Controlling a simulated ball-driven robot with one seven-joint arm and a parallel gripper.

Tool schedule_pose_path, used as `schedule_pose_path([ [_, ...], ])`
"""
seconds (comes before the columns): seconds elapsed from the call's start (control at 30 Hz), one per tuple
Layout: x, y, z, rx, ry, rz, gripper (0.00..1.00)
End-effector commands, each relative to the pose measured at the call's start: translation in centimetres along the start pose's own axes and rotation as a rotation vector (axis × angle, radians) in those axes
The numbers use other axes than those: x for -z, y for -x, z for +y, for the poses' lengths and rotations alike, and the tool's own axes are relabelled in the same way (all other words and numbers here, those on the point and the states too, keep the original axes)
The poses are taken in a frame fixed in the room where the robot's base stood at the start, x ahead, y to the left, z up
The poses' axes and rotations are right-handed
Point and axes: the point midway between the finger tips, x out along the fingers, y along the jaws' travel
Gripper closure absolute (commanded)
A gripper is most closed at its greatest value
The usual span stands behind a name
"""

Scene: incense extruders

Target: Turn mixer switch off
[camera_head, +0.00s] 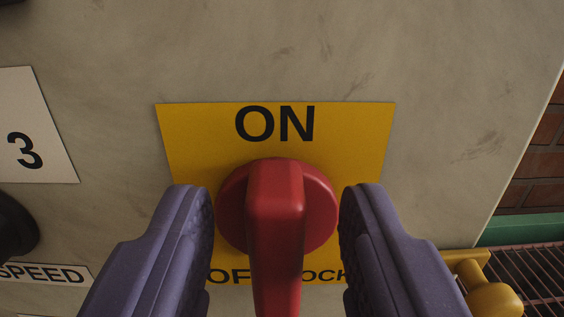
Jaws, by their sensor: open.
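The mixer switch (276,205) is a red rotary handle on a round red base, in the middle of the view. Its grip bar stands vertically in the picture, with its upper end just below the word ON. Its lower part runs out of the bottom of the frame and covers part of the lower lettering. Behind it is a yellow label plate (190,130) with ON at the top and partly hidden words at the bottom. My gripper (277,215) is open, one purple finger on each side of the red handle. A gap shows between each finger and the grip bar.
The switch sits on a scuffed beige panel (450,120). At the left are a white label with a 3 (30,130), a dark knob (14,226) and a SPEED label (45,273). At the lower right are a yellow part (490,298) and a dark grating (530,275). A brick wall (540,160) lies beyond the panel's edge.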

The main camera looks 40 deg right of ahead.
Motion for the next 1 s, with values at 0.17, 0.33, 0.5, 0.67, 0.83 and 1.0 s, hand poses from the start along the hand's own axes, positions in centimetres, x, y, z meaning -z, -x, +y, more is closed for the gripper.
schedule_pose_path([
  [0.17, 0.04, -0.86, -0.02, 0.001, 0.001, 0.000, 0.55],
  [0.33, 0.08, -0.85, -0.03, 0.001, 0.000, 0.000, 0.55],
  [0.5, 0.08, -0.84, -0.03, 0.001, 0.000, 0.000, 0.92],
  [0.67, 0.09, -0.83, -0.03, 0.001, 0.000, 0.000, 1.00],
  [0.83, 0.14, -0.83, -0.07, 0.001, 0.014, 0.000, 1.00],
  [1.0, 0.21, -0.83, -0.18, 0.001, 0.072, 0.000, 1.00],
])
